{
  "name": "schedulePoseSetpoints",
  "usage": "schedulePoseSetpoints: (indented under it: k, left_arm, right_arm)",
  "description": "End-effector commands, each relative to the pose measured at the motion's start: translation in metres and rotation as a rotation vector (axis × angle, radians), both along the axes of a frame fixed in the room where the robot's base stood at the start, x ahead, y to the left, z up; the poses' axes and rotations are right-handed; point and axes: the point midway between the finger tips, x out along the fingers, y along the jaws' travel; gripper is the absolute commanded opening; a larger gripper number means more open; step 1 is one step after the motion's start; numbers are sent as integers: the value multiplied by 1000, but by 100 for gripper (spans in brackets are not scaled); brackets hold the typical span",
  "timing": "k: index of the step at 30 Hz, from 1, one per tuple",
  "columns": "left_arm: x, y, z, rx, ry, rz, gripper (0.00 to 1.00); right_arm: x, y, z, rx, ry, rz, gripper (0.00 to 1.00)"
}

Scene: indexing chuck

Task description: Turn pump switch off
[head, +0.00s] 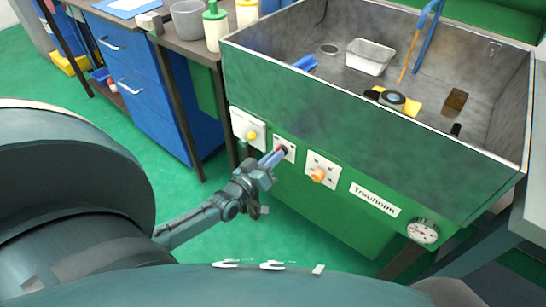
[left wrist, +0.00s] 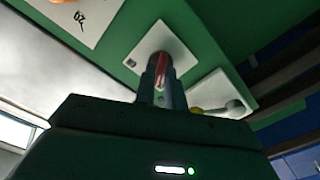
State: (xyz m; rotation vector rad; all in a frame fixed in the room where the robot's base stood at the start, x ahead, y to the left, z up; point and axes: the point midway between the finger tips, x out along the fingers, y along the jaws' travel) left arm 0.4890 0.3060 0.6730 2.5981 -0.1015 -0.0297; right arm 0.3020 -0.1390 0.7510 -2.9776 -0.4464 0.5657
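A switch with a red handle (left wrist: 159,66) on a dark round base sits on a small white plate on the green front panel. In the head view this plate (head: 289,143) is the middle one, and the switch is mostly hidden by my left gripper (head: 275,157). In the left wrist view the two fingers of the left gripper (left wrist: 161,90) lie on either side of the red handle, which fills the narrow gap between them. Any lettering by the switch is too small to read. My right gripper is not in view.
A yellow knob (head: 251,135) sits on the plate to the left and an orange knob (head: 318,174) on the plate to the right. A gauge (head: 423,231) is at the lower right of the panel. The sink basin (head: 330,105) is above. Blue drawers (head: 135,85) stand left.

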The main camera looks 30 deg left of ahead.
Motion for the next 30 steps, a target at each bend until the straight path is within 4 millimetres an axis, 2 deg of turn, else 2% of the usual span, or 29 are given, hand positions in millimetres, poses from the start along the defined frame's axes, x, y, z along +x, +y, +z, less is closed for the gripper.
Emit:
schedulePoseSetpoints:
  k: [1, 6, 13, 17, 20, 30]
  left_arm:
    - [0, 0, 0, 0, 1, -1, 16]
    - [0, 0, 0, 2, 0, 0, 30]
    - [-1, 0, 0, 2, 0, 0, 30]
    - [-9, 1, 0, 3, 1, -1, 30]
    - [-26, 2, 0, 3, 3, -1, 30]
    - [-100, 8, 0, 3, 4, 0, 30]
  right_arm:
    - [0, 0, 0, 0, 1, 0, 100]
    - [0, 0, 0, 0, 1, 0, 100]
    - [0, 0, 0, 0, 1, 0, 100]
    - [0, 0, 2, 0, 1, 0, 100]
    - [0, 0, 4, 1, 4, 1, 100]
    - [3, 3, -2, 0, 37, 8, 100]
